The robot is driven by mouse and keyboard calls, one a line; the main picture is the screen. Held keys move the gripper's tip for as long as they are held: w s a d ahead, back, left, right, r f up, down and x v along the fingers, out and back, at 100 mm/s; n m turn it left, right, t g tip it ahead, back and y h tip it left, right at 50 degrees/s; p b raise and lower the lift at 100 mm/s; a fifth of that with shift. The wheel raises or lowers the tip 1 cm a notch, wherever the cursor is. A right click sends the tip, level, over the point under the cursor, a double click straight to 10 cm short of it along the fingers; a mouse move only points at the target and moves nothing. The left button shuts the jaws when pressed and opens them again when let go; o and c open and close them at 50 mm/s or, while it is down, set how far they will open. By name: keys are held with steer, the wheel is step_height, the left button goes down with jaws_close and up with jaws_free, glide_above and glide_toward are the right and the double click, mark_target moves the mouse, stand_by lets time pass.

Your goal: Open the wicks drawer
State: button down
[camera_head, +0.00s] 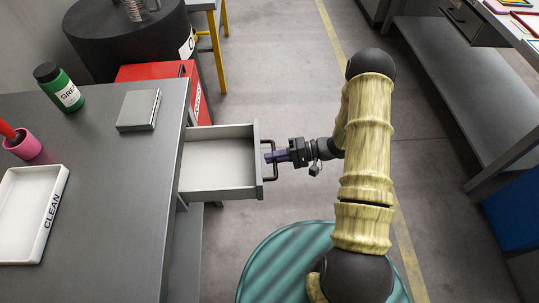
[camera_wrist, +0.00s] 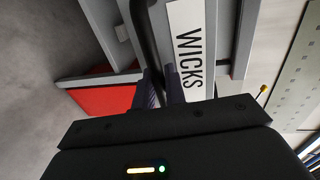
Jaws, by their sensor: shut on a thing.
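The wicks drawer (camera_head: 219,165) stands pulled out from the grey workbench (camera_head: 105,110) in the head view, and its white inside looks empty. Its dark bar handle (camera_head: 267,160) is on its right-hand front. My gripper (camera_head: 270,157) is at this handle, shut on it. In the wrist view the fingers of my gripper (camera_wrist: 160,88) are at the dark handle (camera_wrist: 145,40), beside the white label reading WICKS (camera_wrist: 188,50). The fingers hide part of the handle.
On the bench are a green bottle (camera_head: 58,87), a grey box (camera_head: 139,110), a pink cup (camera_head: 23,145) and a white tray marked CLEAN (camera_head: 30,215). A red cabinet (camera_head: 158,72) stands behind the drawer. Open floor (camera_head: 270,70) lies beyond my gripper.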

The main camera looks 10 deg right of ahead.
steer(key=shift+s+f, duration=0.1)
steer(key=c, duration=1.5)
jaws_free()
steer(key=shift+c, duration=0.2)
steer(key=v, duration=1.7)
steer(key=shift+d, duration=0.3)
